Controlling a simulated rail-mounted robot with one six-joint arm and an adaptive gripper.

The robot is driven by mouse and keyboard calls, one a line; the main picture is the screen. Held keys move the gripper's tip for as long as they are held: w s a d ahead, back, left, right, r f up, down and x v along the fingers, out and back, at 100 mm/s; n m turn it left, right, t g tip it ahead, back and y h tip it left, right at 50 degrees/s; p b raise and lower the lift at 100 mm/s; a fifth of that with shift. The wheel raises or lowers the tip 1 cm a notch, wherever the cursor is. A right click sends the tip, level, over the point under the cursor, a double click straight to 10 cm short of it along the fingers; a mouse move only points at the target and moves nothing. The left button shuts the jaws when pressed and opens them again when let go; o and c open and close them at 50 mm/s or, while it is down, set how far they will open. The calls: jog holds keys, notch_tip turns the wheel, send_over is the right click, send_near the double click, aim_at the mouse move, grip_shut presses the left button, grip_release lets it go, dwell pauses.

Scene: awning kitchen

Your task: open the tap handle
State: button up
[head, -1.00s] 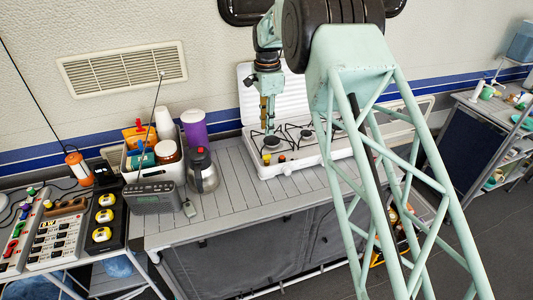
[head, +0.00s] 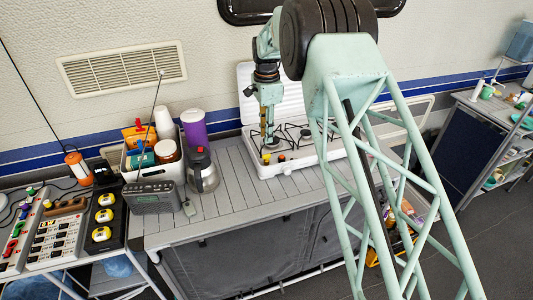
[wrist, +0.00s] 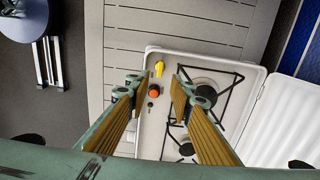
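The white gas stove (head: 300,165) stands on the slatted counter with its lid up. On its front panel are a yellow lever-like handle (wrist: 159,68) and a round orange-red knob (wrist: 153,93); which one is the tap handle I cannot tell for sure. In the wrist view my gripper (wrist: 156,84) is open, its two wooden-looking fingers apart, with the yellow handle and the orange knob showing in the gap between them. Nothing is held. In the head view my gripper (head: 267,138) points down just above the stove's front left; its fingertips are small there.
Black pan supports and burners (wrist: 203,88) lie right beside the knobs in the wrist view.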

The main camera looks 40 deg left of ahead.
aim_at(267, 156)
jog(key=shift+f, duration=4.95)
grip_shut()
